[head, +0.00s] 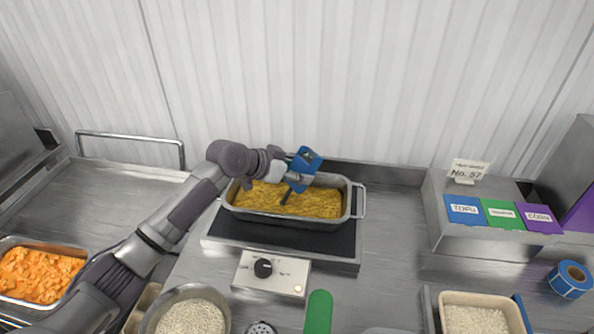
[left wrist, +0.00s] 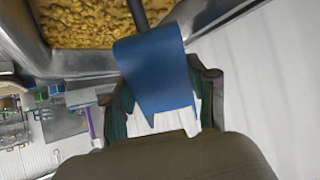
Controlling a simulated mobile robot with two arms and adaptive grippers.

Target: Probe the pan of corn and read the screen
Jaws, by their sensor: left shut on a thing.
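The metal pan (head: 290,223) holds yellow corn (head: 255,198) and sits on a dark hot plate at the middle of the counter. My left gripper (head: 292,177) is over the pan, shut on a blue probe thermometer (head: 306,158). The probe's dark stem points down to the corn; I cannot tell how deep its tip is. In the left wrist view the blue body (left wrist: 152,72) is between the fingers, with the corn (left wrist: 90,22) beyond it. No reading shows on the blue face in either view. My right gripper is out of view.
The hot plate's control box (head: 268,272) has a black knob. A pan of orange food (head: 40,272) is at left and a bowl of grain (head: 190,318) in front. Tofu and corn label cards (head: 465,209) lie at right, near a blue tape roll (head: 570,279). A wall stands behind.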

